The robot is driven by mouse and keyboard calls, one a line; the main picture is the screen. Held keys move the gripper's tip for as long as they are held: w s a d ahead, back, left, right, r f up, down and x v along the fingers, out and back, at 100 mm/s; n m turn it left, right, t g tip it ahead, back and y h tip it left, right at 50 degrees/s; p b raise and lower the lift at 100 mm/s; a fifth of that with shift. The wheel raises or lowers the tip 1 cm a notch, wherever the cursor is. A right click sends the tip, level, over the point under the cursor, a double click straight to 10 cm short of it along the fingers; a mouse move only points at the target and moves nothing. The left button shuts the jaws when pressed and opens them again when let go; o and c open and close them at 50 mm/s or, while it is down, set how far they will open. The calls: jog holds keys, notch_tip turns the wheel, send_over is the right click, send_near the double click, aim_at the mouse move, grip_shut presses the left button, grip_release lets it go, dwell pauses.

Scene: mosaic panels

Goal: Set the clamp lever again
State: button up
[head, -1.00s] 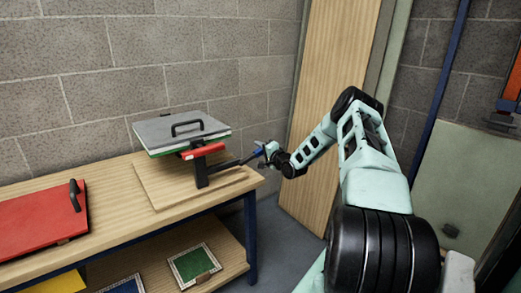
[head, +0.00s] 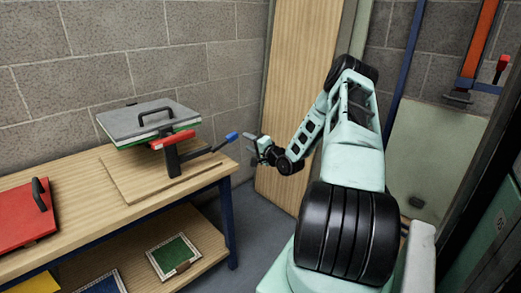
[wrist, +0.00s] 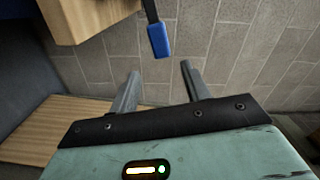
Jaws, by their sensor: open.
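The clamp lever (head: 207,150) is a black bar with a blue tip (head: 231,136). It slopes up to the right from a dark post (head: 172,160) under a red bar (head: 172,140). The clamp stands at a stack with a grey handled plate (head: 148,123) on top. My gripper (head: 252,147) is open and empty, a little right of the blue tip and apart from it. In the wrist view the blue tip (wrist: 158,40) hangs ahead of the gap between my two fingers (wrist: 160,84).
The wooden bench (head: 75,200) has a corner close to my gripper. A red panel with a black handle (head: 22,213) lies at the left. A green mosaic panel (head: 174,256) is on the lower shelf. A wooden board (head: 275,175) leans behind my arm.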

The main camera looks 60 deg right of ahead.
jog(key=v, duration=0.6)
jog(key=shift+s, duration=0.1)
dwell(0.4)
